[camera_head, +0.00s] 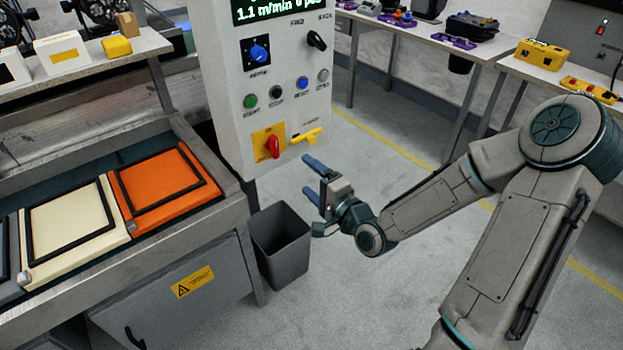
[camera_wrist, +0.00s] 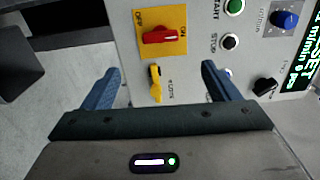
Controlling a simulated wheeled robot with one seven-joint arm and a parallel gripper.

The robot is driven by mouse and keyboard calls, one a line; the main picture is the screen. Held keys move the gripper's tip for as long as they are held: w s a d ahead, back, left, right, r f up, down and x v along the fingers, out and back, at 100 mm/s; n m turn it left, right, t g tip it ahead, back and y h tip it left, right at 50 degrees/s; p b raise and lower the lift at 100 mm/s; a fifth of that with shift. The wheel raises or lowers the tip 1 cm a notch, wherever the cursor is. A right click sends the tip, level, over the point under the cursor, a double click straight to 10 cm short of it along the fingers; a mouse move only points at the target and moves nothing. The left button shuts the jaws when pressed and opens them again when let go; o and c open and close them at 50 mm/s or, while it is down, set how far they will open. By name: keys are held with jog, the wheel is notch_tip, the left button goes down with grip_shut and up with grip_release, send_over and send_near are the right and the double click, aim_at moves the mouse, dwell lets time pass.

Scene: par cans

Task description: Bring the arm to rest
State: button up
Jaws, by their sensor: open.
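My gripper (camera_head: 312,181) is open, with two blue fingers apart and nothing between them. In the head view it hangs in front of and below the lower edge of the control panel (camera_head: 225,110). The wrist view shows both blue fingers of my gripper (camera_wrist: 160,82) pointing toward the panel face. A yellow lever (camera_wrist: 155,80) shows between the fingers, apart from them; in the head view the yellow lever (camera_head: 306,136) sits beside a red rotary switch (camera_head: 272,147) on a yellow plate. My arm (camera_head: 430,205) is bent and reaches in from the right.
A conveyor bench with an orange case (camera_head: 160,190) and a cream case (camera_head: 75,230) stands left. A dark grey bin (camera_head: 282,245) stands on the floor below my gripper. Tables with tools (camera_head: 420,38) line the back. The floor between is open.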

dwell(0.3)
jog(key=s+d+f+n+g+h+p, duration=0.3)
jog(key=s+d+n+g+h, duration=0.1)
jog(key=d+n+g+h, duration=0.3)
jog(key=s+d+r+n+g+h+p, duration=0.3)
jog(key=s+r+n+g, duration=0.1)
jog(key=s+r, duration=1.1)
jog(key=s+g, duration=0.1)
jog(key=s, duration=0.2)
jog(key=shift+s+r, duration=0.15)
jog(key=shift+s, duration=0.1)
jog(key=shift+d, duration=0.15)
dwell(0.5)
